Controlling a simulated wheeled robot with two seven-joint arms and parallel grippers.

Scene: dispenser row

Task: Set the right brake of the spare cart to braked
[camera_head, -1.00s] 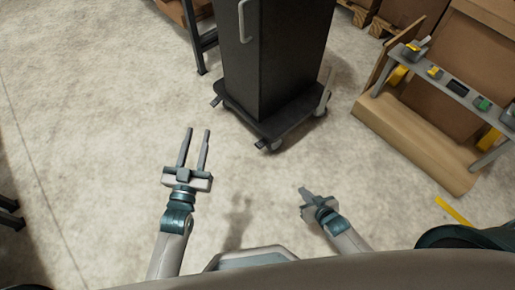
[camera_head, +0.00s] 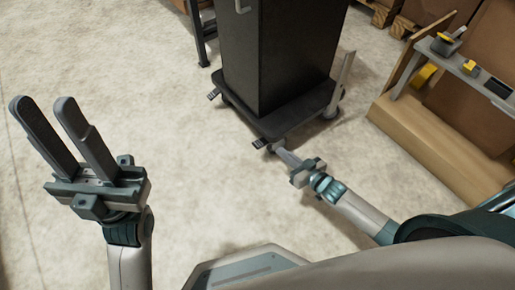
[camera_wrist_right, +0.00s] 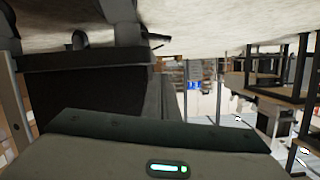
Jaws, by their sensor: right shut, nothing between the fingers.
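The spare cart is a tall black cabinet (camera_head: 275,55) on a dark wheeled base (camera_head: 300,115). One small dark brake pedal (camera_head: 213,94) sticks out at the base's left corner. The other, right brake pedal (camera_head: 260,143) sticks out at the near corner by a caster; its exact tilt is too small to tell. My right gripper (camera_head: 278,147) is shut and empty, its tips close beside that near pedal and caster; contact cannot be told. My left gripper (camera_head: 43,104) is open and empty, raised at the left. The cart's dark body (camera_wrist_right: 85,90) fills the left of the right wrist view.
A grey post (camera_head: 342,80) rises from the base's right side. A wooden bench with a grey dispenser rail (camera_head: 465,65) stands at the right. A dark table leg (camera_head: 198,35) is behind the cart's left side. The floor (camera_head: 130,70) at left is clear.

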